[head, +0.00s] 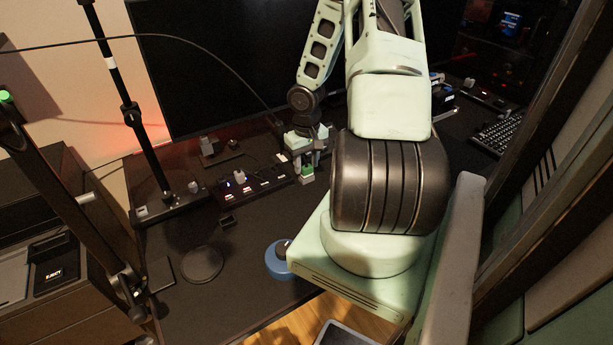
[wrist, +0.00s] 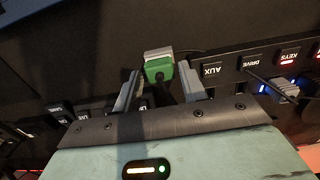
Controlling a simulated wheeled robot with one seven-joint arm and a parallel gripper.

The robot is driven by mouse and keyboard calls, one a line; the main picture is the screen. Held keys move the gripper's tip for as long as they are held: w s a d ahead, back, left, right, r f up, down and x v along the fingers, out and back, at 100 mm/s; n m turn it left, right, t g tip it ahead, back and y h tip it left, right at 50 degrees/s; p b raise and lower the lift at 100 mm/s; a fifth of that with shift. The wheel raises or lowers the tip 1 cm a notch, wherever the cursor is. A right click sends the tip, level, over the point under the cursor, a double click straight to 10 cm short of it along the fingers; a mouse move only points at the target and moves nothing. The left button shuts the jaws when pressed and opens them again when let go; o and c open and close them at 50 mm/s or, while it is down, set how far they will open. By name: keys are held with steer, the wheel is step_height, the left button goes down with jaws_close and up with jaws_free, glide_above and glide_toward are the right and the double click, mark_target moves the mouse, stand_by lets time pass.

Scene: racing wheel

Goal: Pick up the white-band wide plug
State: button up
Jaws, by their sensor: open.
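A green plug with a whitish-grey band (wrist: 158,66) is in the wrist view, at the top middle, with a dark cable at it. It looks like the white-band wide plug, but I cannot be sure. My gripper (wrist: 160,80) is open, with one finger on each side of this plug and gaps showing. In the head view my gripper (head: 308,152) is low over the desk, and the green plug (head: 307,170) shows just under it. Whether the fingers touch it is not clear.
A black panel (wrist: 225,72) carries labelled sockets, among them AUX, DRIVE and KEYS. A grey plug with blue light (wrist: 285,91) sits at the right. In the head view a blue round thing (head: 279,262) and a dark disc (head: 202,263) lie on the desk. A black pole (head: 145,140) stands left.

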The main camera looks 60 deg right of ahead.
step_height(320, 180, down, 2)
steer(key=c, duration=0.7)
steer(key=shift+r, duration=0.15)
